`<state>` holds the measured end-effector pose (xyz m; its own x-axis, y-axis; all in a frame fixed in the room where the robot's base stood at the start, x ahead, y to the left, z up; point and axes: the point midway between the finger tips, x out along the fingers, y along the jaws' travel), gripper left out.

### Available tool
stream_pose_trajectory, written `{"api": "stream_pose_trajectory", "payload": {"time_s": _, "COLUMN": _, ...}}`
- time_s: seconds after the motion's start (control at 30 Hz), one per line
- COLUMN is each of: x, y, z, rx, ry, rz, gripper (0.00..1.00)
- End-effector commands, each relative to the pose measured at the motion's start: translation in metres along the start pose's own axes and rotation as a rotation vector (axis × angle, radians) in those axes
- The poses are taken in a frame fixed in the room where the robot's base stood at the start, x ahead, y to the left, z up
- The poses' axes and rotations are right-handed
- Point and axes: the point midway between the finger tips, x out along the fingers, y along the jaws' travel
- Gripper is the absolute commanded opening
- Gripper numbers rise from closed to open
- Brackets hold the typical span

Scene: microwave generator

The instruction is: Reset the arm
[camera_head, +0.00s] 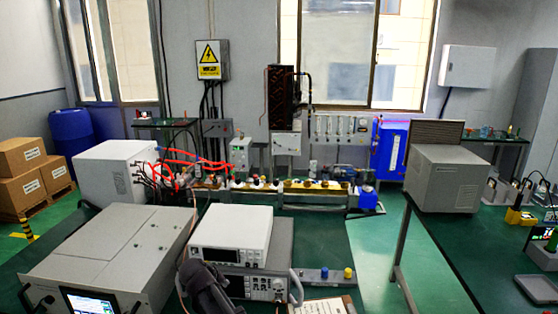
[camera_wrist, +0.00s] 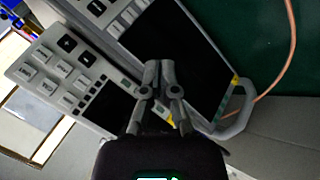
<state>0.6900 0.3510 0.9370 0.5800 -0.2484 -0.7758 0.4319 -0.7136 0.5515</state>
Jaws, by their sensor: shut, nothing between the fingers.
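My gripper (camera_wrist: 158,72) shows in the wrist view with its two fingers together and nothing between them. Behind the fingertips are the front panels of bench instruments: one with a large dark screen (camera_wrist: 180,45) and one with a keypad (camera_wrist: 62,62). I cannot tell whether the fingertips touch them. In the head view, a dark part of my arm (camera_head: 205,288) reaches up from the bottom edge, in front of the stacked instruments; the fingers cannot be made out there.
A white instrument (camera_head: 232,238) sits on a grey one. A large grey unit with a screen (camera_head: 110,258) stands to their left. A small panel with blue and yellow knobs (camera_head: 325,276) is to their right. A cable (camera_wrist: 285,65) curves past the instrument handle. Green floor (camera_head: 380,265) is clear between the tables.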

Motion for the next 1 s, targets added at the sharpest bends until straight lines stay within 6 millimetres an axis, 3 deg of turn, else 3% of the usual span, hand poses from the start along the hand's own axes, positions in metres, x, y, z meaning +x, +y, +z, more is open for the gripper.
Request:
{"api": "stream_pose_trajectory", "payload": {"time_s": 0.1, "x": 0.012, "y": 0.03, "z": 0.035, "rx": 0.057, "ry": -0.064, "rz": -0.03, "gripper": 0.0}}
{"api": "stream_pose_trajectory", "payload": {"time_s": 0.5, "x": 0.037, "y": 0.101, "z": 0.143, "rx": 0.244, "ry": -0.255, "rz": -0.154, "gripper": 0.0}}
{"api": "stream_pose_trajectory", "payload": {"time_s": 1.0, "x": 0.034, "y": 0.155, "z": 0.273, "rx": 0.483, "ry": -0.438, "rz": -0.335, "gripper": 0.0}}
